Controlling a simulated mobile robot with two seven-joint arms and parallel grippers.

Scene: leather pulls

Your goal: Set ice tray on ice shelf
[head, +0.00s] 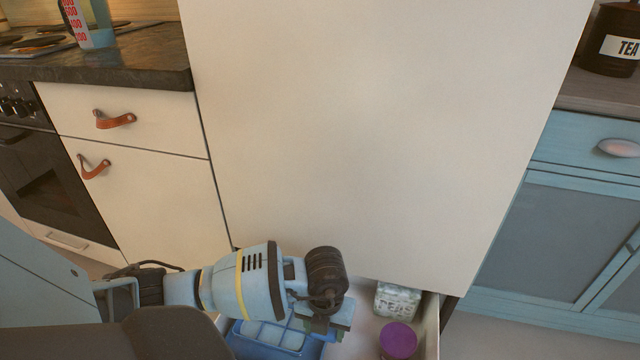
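A blue ice tray (268,335) with pale cubes in its cells shows at the bottom of the head view, partly hidden by my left arm. My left gripper (330,322) points down at the tray's right end. The wrist covers most of the fingers, so I cannot tell whether they grip the tray's edge or are only close to it. I also cannot tell whether the tray rests on the floor of the pulled-out white drawer (431,325) or is held above it. My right gripper is not in view. No ice shelf can be made out.
A frosty peas pack (397,300) and a purple-lidded container (398,340) sit in the drawer's right part. A tall cream door panel (370,130) rises behind the drawer. Cream cabinets with leather pulls (115,120) stand left, a blue cabinet (560,220) right.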

